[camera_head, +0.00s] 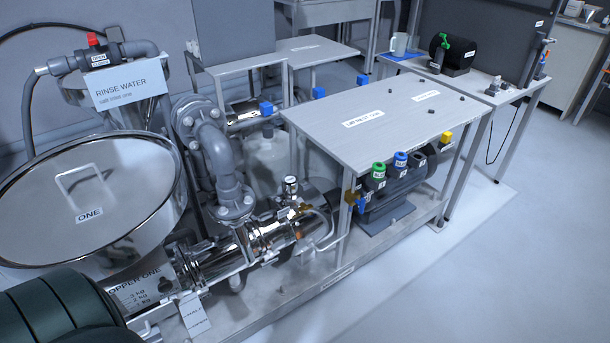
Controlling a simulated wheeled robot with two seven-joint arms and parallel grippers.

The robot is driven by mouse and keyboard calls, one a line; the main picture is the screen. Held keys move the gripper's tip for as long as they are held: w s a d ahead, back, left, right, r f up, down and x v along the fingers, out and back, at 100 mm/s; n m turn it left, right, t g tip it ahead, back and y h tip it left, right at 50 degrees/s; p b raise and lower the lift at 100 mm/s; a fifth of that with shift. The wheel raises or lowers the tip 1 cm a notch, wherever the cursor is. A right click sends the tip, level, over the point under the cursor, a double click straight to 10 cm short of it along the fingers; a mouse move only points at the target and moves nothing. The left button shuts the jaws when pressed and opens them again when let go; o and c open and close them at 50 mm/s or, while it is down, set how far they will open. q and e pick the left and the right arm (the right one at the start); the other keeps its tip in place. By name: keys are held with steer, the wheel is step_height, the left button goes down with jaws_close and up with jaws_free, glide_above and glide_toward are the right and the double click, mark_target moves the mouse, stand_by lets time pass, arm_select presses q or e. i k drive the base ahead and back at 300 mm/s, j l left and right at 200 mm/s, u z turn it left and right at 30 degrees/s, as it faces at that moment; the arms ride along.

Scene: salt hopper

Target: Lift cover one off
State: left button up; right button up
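Cover one (128,172) is a round, shiny metal lid with a pale bar handle (82,180) and a label reading "ONE". It lies on top of hopper one (165,228), a steel bowl at the left, and seems to cover its mouth. The lid's left edge runs out of the picture. A plate reading "HOPPER ONE" (142,289) shows below the bowl, partly hidden at the lower left. Neither of my grippers is in view, and nothing is seen touching the lid or its handle.
A rinse water sign (131,84) and a grey pipe with a red valve (94,40) stand just behind the lid. Grey flanged piping (222,165) rises at its right. A grey table (375,115) stands further right. The floor (480,270) at the right is clear.

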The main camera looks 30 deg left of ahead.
mark_target(291, 189)
steer(key=i+u, duration=0.2)
steer(key=u, duration=1)
steer(key=i+l+u, duration=0.35)
steer(key=l+u, duration=0.15)
steer(key=i+l+u, duration=0.2)
steer(key=l, duration=0.15)
steer(key=l+u, duration=0.25)
steer(key=i+l, duration=0.1)
steer(key=l, duration=0.35)
steer(key=i+l, duration=0.1)
steer(key=l, duration=0.35)
steer(key=i+l+u, duration=0.1)
steer(key=l, duration=0.3)
